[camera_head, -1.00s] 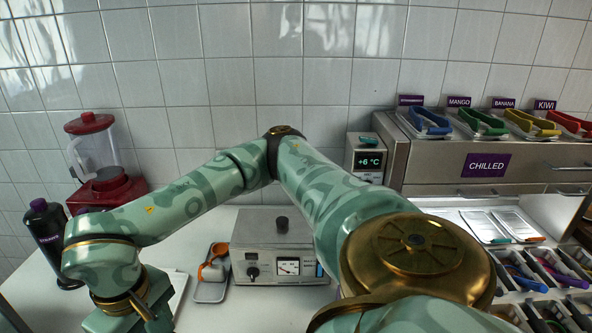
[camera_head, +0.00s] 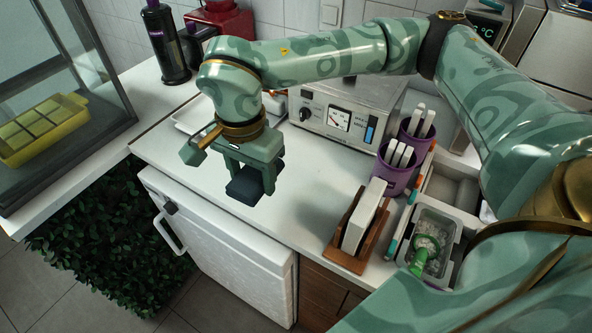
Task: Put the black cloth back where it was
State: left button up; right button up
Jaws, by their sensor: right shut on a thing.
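My right gripper (camera_head: 250,180) hangs above the white counter, near its front edge. It points down and is shut on the black cloth (camera_head: 245,190), a dark, folded, compact bundle between the fingers. The cloth looks clear of the counter, though the gap beneath is hard to judge. My left gripper is not in view.
Below the counter is a white fridge (camera_head: 225,255) with a bar handle (camera_head: 168,232) and a small dark piece at its top. A metal appliance with a dial (camera_head: 338,121), purple cups (camera_head: 396,178) and a wooden holder (camera_head: 345,258) stand right. A glass case (camera_head: 60,100) stands left.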

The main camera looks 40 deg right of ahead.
jog(key=shift+m, duration=0.3)
jog(key=d+f, duration=0.1)
jog(key=w+d+f, duration=0.1)
jog(key=d, duration=0.1)
jog(key=w+d+f+b, duration=0.1)
jog(key=d, duration=0.1)
jog(key=shift+w, duration=0.1)
jog(key=b, duration=0.2)
send_near(295, 181)
jog(key=shift+s+a+f, duration=0.3)
jog(key=shift+a+f, duration=0.5)
jog(key=f, duration=0.1)
jog(key=d+f+b, duration=0.1)
jog(key=f, duration=0.1)
jog(key=f+b, duration=0.1)
jog(key=shift+w+d+f, duration=0.25)
jog(key=shift+d, duration=0.1)
jog(key=shift+f, duration=0.35)
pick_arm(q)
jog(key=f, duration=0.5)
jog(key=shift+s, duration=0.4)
pick_arm(e)
jog(key=shift+r, duration=0.15)
jog(key=o, duration=1)
jog(key=shift+c, duration=0.2)
